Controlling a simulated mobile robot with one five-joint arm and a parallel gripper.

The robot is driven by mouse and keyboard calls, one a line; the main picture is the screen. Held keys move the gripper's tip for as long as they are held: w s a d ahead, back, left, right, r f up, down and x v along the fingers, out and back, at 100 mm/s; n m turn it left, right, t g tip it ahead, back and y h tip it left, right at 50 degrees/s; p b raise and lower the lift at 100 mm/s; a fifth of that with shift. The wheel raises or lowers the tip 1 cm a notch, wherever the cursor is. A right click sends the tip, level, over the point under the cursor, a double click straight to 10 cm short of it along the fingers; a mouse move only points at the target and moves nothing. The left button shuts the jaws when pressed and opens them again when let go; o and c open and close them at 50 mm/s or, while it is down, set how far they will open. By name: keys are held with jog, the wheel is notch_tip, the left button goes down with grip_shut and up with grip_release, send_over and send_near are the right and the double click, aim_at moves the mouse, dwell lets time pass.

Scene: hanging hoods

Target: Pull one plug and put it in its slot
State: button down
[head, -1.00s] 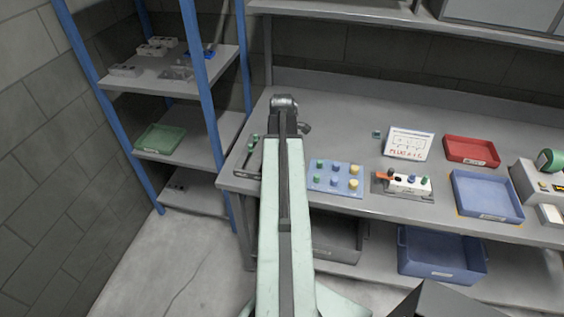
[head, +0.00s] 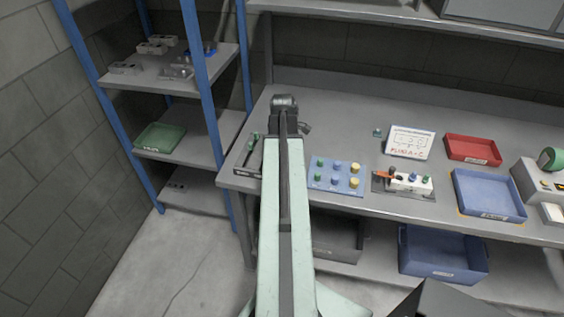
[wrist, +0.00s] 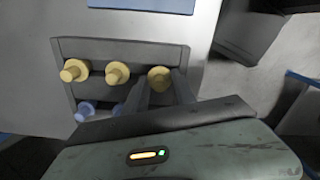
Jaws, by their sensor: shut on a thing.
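In the wrist view, a dark rack (wrist: 120,49) holds yellow plugs, with blue plugs (wrist: 86,111) in the row below. My gripper (wrist: 163,87) is shut on the rightmost yellow plug (wrist: 159,74), one finger on each side of it. That plug is still at the rack; its lower part is hidden. Another yellow plug (wrist: 117,73) stands to its left. In the head view my arm covers the gripper and most of the rack; green plugs (head: 253,139) show at the rack's left end. A white block (head: 410,186) with an orange, a blue and a green piece stands on a grey base.
A blue board (head: 336,189) with several green, blue and yellow knobs lies right of my arm. A card (head: 409,142) with red lettering, a red tray (head: 471,149) and a blue tray (head: 488,196) lie farther right. A blue-posted shelf (head: 201,95) stands at left.

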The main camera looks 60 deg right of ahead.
jog(key=shift+f+b, duration=0.45)
jog(key=shift+f, duration=0.05)
jog(key=c, duration=0.9)
grip_release()
jog(key=shift+c, duration=0.2)
notch_tip(320, 180, up, 8)
jog(key=p, duration=0.8)
jog(key=shift+r, duration=0.1)
